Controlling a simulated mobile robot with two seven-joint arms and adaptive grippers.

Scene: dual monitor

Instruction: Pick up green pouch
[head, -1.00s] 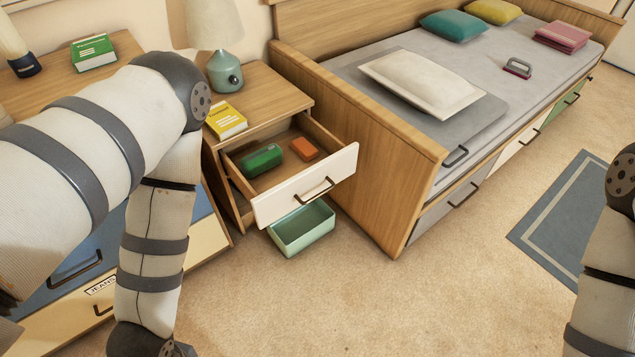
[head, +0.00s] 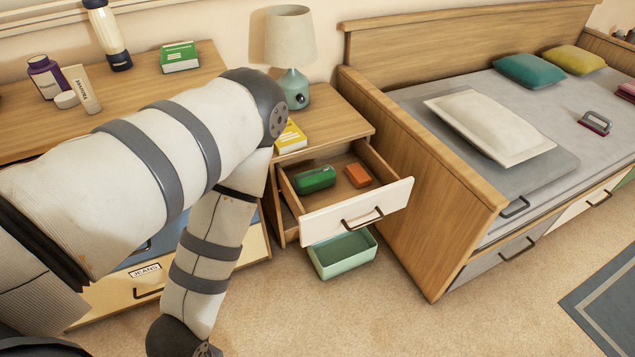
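The green pouch (head: 314,179) lies in the open drawer (head: 357,210) of the wooden nightstand, on the left side of the drawer's floor. An orange box-like item (head: 358,175) lies to its right in the same drawer, apart from it. My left arm comes in from the left and bends down in front of the dresser, left of the nightstand. Its gripper is out of the picture below the bottom edge. My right arm and gripper are not in the picture.
A mint bin (head: 343,255) stands on the floor below the open drawer. The nightstand top (head: 335,118) holds a lamp (head: 290,55) and a yellow book (head: 290,138). The bed (head: 420,190) stands close on the right. Carpet in front is clear.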

